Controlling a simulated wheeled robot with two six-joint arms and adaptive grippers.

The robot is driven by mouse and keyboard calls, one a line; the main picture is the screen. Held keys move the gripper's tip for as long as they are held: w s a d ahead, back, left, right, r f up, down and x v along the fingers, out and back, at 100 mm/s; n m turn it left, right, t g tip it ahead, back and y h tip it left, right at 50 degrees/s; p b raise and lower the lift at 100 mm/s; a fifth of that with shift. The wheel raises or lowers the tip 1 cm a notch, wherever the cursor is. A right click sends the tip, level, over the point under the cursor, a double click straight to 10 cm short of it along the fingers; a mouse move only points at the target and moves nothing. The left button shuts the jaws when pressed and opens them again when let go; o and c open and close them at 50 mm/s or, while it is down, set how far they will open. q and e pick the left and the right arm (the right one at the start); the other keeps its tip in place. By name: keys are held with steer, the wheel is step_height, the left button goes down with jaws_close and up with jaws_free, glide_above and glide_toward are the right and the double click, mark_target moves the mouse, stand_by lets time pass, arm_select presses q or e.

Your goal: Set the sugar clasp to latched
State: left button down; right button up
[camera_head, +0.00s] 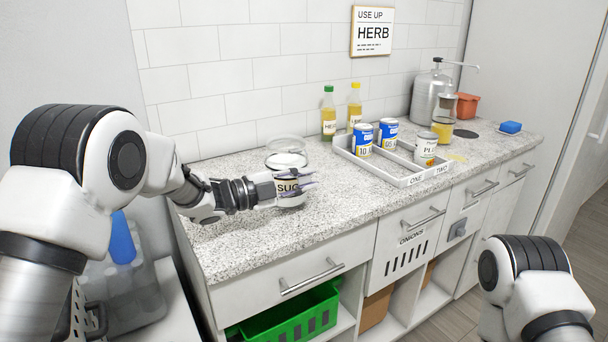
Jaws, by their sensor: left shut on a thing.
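The sugar jar (286,161) is a clear glass jar with a label reading "SUG" and white contents. It stands upright on the speckled counter (331,207). My left gripper (290,187) reaches in from the left at the jar's front, its fingers shut around or against the label area. The gripper covers part of the jar, and the clasp cannot be made out. My right arm (525,285) shows at the lower right, but its gripper is out of the frame.
A divided white tray (403,180) holds several cans right of the jar. Two bottles (328,113) stand behind it. A metal dispenser (430,95), an orange pot (467,105) and a blue sponge (510,127) are farther right. The counter's front left is clear.

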arm_select(q)
steer(key=shift+f, duration=0.2)
steer(key=c, duration=1.1)
jaws_free()
steer(key=shift+r, duration=0.15)
steer(key=v, duration=1.2)
